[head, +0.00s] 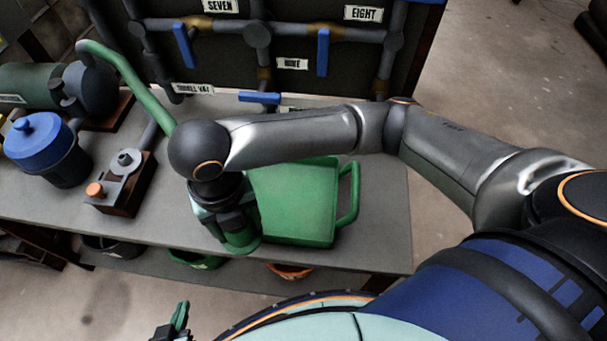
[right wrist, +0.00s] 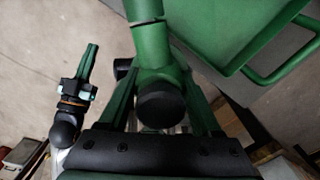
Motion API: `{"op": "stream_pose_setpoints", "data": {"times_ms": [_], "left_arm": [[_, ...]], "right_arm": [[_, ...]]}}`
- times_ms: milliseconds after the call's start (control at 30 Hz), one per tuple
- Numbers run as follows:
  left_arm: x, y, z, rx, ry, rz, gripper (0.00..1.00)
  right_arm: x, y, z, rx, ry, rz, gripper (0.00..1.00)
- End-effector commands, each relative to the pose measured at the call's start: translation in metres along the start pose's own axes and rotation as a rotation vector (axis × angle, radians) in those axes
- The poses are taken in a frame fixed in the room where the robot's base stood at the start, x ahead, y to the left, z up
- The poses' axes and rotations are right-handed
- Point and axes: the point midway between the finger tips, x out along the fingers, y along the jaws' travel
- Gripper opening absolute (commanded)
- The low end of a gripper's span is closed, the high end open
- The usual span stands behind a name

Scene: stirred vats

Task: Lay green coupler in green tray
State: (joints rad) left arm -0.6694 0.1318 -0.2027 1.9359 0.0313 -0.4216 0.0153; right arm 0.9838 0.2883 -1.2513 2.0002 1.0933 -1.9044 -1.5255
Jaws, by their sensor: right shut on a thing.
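My right gripper (head: 236,228) is at the front left corner of the green tray (head: 300,205), above or beside the bench's front edge. It is shut on the green coupler (right wrist: 150,42), which also shows partly in the head view (head: 241,238). In the right wrist view the coupler has a dark round end between the fingers, and its green tube runs up past the tray (right wrist: 215,25). I cannot tell whether it touches the tray. The tray's visible floor looks empty; my arm hides its far left part. My left gripper (head: 180,318) is low, away from the bench; its jaw opening is unclear.
On the grey bench (head: 375,225) to the left stand a blue-lidded pot (head: 38,145), a small box with an orange knob (head: 122,180) and a green pipe (head: 130,82). A pipe panel (head: 285,80) stands behind. The tray's handle (head: 349,192) sticks out right. Bins sit below.

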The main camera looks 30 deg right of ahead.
Motion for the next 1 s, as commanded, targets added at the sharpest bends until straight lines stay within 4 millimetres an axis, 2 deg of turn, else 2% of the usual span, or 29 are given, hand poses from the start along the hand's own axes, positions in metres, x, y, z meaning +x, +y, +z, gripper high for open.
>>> {"op": "stream_pose_setpoints", "data": {"times_ms": [167,267,633,800,1000], "left_arm": [[0.002,0.0,0.001,0.001,0.0,0.0,0.0],[0.002,0.0,0.002,0.001,-0.001,0.0,0.0],[0.008,-0.001,0.006,0.004,-0.007,0.002,0.0],[0.012,0.002,0.006,0.005,-0.004,0.01,0.0],[0.015,0.004,0.002,0.007,0.004,0.014,0.0]], "right_arm": [[0.002,0.003,-0.002,-0.007,-0.002,0.0,0.04],[0.006,-0.002,0.003,-0.003,-0.002,-0.002,0.04],[0.045,-0.063,0.064,0.001,-0.002,-0.004,0.04],[0.077,-0.079,0.081,-0.003,0.0,-0.003,0.04],[0.092,-0.088,0.091,-0.008,-0.002,-0.001,0.04]]}}
